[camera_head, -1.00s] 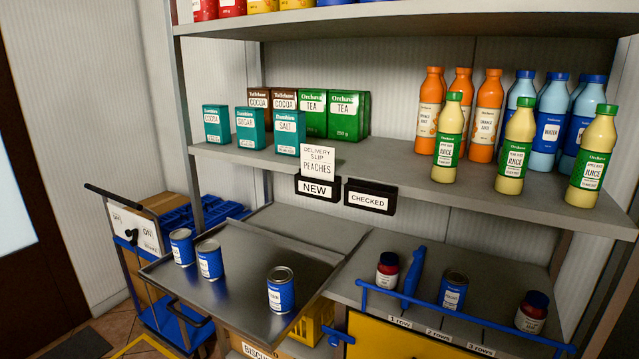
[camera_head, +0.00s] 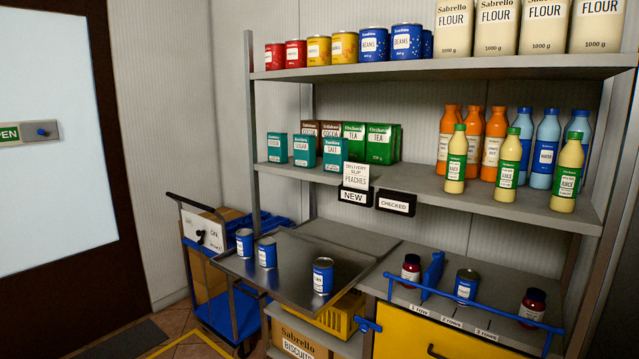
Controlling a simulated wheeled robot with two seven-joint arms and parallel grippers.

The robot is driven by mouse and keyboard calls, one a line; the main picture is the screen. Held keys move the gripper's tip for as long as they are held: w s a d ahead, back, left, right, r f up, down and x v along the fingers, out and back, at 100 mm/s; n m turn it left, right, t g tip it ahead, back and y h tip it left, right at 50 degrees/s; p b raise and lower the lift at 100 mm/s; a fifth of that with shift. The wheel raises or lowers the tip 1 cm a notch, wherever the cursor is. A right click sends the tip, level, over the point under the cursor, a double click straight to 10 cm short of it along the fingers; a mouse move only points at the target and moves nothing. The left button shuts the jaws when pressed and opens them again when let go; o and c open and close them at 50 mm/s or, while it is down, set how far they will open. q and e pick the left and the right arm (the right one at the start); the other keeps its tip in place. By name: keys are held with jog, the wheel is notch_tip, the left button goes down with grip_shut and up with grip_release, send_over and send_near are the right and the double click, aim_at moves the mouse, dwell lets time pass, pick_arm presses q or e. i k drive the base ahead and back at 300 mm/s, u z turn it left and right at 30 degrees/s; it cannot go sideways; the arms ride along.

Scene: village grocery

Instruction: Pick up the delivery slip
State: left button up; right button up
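The delivery slip (camera_head: 355,176) is a white card reading "DELIVERY SLIP PEACHES". It stands upright in the black holder marked "NEW" (camera_head: 354,197), at the front edge of the middle shelf. A second black holder marked "CHECKED" (camera_head: 394,205) is just right of it, with no slip showing above it. Neither of my grippers is in view.
A metal tray (camera_head: 290,268) with several blue cans juts out below the slip. A lower shelf with jars, a can (camera_head: 466,286) and a blue rail (camera_head: 470,318) is to the right. A blue trolley (camera_head: 225,310) with cartons stands left. Floor shows at lower left.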

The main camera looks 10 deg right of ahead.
aim_at(357, 174)
jog(key=u, duration=0.75)
jog(key=i, duration=1.85)
jog(key=z, duration=0.95)
